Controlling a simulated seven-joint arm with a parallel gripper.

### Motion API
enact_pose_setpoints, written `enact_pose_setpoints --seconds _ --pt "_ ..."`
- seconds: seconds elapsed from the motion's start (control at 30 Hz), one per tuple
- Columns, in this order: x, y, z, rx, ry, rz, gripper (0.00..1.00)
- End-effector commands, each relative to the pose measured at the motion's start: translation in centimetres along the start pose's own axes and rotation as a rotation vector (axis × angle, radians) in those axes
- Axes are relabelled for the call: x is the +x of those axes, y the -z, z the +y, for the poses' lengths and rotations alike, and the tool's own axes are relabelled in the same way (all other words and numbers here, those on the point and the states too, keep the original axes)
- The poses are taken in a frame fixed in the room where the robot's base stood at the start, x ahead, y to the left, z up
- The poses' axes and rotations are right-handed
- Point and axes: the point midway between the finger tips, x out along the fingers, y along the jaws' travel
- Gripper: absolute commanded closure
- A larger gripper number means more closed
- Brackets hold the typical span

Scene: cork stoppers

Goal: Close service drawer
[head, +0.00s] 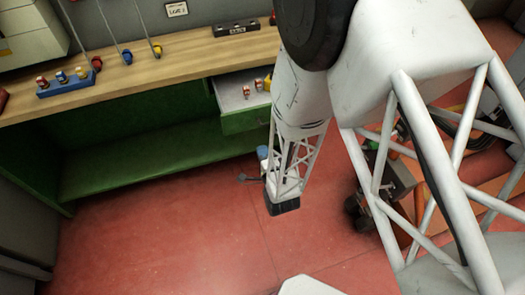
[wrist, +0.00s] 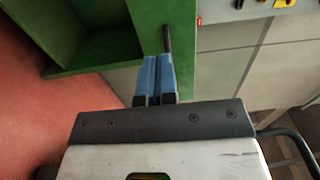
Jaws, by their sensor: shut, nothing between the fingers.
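The service drawer (head: 245,121) stands pulled out of the green workbench in the head view. My gripper (wrist: 157,60) has blue fingers, shut together and empty. The fingertips are close to the handle's lower end; I cannot tell whether they touch it. In the head view my gripper (head: 262,152) is below the drawer front, and my arm hides its right part.
The wooden benchtop (head: 150,68) carries a blue rack (head: 66,82) of stoppers and a black block (head: 236,29). Hanging tools with red, blue and yellow ends are above it. An open green shelf (head: 150,155) is left of the drawer. Red floor (head: 160,240) is clear in front.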

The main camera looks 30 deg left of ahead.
Motion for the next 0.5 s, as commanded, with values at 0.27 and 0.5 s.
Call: enact_pose_setpoints --seconds 0.27,0.5 --pt "3.5 0.0 0.0 0.000 0.000 0.000 1.00" --pt "6.8 0.0 0.0 0.000 0.000 0.000 1.00"
